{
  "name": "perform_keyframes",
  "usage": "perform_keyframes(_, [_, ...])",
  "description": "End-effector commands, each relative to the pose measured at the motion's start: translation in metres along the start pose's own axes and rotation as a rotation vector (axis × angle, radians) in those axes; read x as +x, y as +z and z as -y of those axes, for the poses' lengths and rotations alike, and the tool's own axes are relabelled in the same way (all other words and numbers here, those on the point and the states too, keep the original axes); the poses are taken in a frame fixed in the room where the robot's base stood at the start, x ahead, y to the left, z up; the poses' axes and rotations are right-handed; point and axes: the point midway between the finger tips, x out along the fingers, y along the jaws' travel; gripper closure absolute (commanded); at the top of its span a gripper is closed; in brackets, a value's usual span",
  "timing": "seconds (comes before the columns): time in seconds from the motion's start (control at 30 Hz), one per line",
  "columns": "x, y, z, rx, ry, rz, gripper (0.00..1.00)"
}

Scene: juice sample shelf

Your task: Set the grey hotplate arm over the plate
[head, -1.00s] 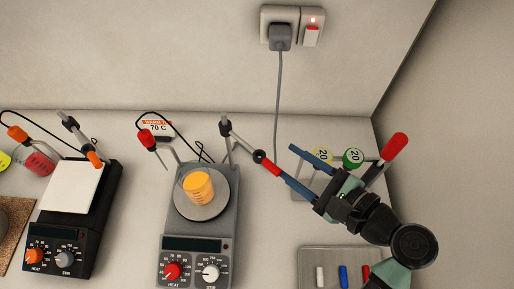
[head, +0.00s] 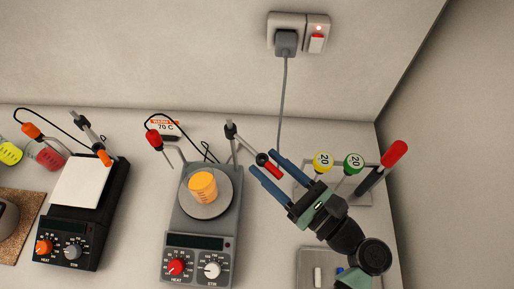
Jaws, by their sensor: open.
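The grey hotplate (head: 178,222) stands in the middle of the bench, with a red and a white knob. An orange cup (head: 203,187) sits on its round plate (head: 205,212). The hotplate's arm (head: 248,148) reaches from a post behind the plate out to the right, clear of the plate. It has a black joint and a red end (head: 274,171). My gripper (head: 262,160) is open, with its blue fingers on either side of the red end in this view. I cannot tell whether they touch it.
A black hotplate (head: 108,210) with a white top stands to the left. A red-handled probe (head: 153,140) hangs at the grey hotplate's back left. Right of my gripper are yellow (head: 323,161) and green (head: 354,162) "20" caps in a rack and a red-handled tool (head: 394,154). A tray lies in front.

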Motion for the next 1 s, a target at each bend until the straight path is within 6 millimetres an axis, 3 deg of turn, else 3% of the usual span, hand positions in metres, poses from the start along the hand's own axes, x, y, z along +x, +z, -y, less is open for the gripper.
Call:
perform_keyframes(0.23, [0.033,0.001,0.000,-0.001,0.001,-0.001,0.51])
perform_keyframes(0.6, [0.040,0.000,0.000,-0.002,0.000,-0.001,0.51])
perform_keyframes(0.67, [0.040,0.000,0.000,-0.002,0.000,-0.001,0.58])
perform_keyframes(0.9, [0.040,0.000,0.000,-0.001,-0.001,-0.001,1.00])
perform_keyframes(1.0, [0.040,0.000,0.000,-0.001,-0.001,-0.001,1.00])
